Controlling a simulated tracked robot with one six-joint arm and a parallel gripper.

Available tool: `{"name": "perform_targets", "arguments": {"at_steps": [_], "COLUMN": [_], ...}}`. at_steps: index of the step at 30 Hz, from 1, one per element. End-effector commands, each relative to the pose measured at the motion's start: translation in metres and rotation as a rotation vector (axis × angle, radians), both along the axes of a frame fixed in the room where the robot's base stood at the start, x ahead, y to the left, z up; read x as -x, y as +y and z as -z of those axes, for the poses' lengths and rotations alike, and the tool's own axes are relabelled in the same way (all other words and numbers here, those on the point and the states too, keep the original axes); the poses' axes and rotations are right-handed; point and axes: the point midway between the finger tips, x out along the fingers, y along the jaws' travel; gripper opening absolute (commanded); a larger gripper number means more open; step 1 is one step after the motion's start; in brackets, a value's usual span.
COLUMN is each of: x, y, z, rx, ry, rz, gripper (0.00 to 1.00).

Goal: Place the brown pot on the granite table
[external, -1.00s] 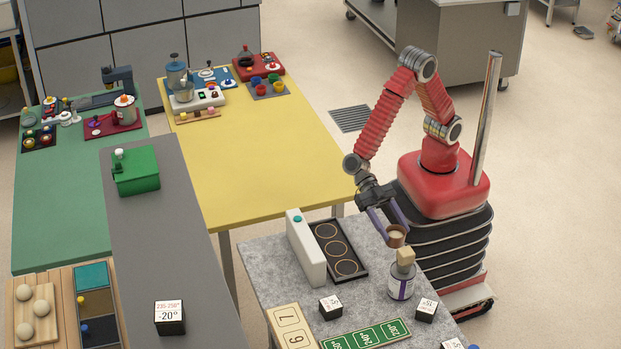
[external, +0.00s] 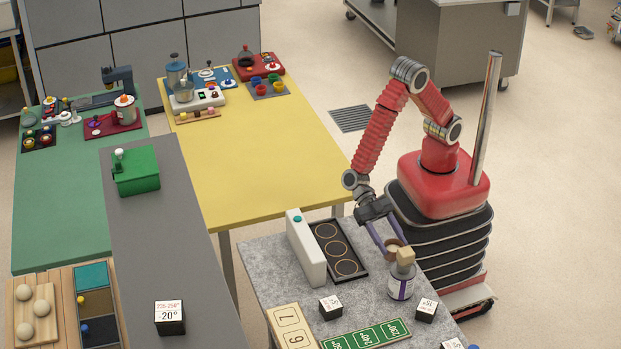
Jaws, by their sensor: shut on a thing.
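My gripper (external: 386,247) is shut on the small brown pot (external: 392,246), with its purple fingers on the pot's sides. The pot looks upright and has a pale inside. It is over the right part of the grey granite table (external: 266,268), to the right of the black tray and just behind the jar. The jar's tan block seems to cover part of the pot's right side. I cannot tell whether the pot's base touches the table.
A white jar (external: 401,286) with a tan block on top stands close to the pot. A black tray with three rings (external: 358,264) and a white upright box (external: 306,252) are left of it. Black-and-white cubes (external: 330,308) and a green panel (external: 367,335) lie nearer the front.

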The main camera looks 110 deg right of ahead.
Motion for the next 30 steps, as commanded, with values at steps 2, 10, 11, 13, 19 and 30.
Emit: {"name": "perform_targets", "arguments": {"at_steps": [2, 10, 11, 13, 19, 30], "x": [0.0, 0.0, 0.0, 0.0, 0.0, 0.0], "y": [0.0, 0.0, 0.0, 0.0, 0.0, 0.0], "z": [-0.001, 0.006, 0.009, 0.018, 0.036, 0.038], "rx": [-0.001, 0.0, 0.0, 0.0, -0.001, 0.0], "ry": [-0.001, 0.001, 0.002, 0.003, 0.0, 0.0], "rz": [0.0, 0.0, 0.0, -0.001, 0.0, 0.0], "gripper": [0.26, 0.26, 0.26, 0.26, 0.26, 0.26]}}
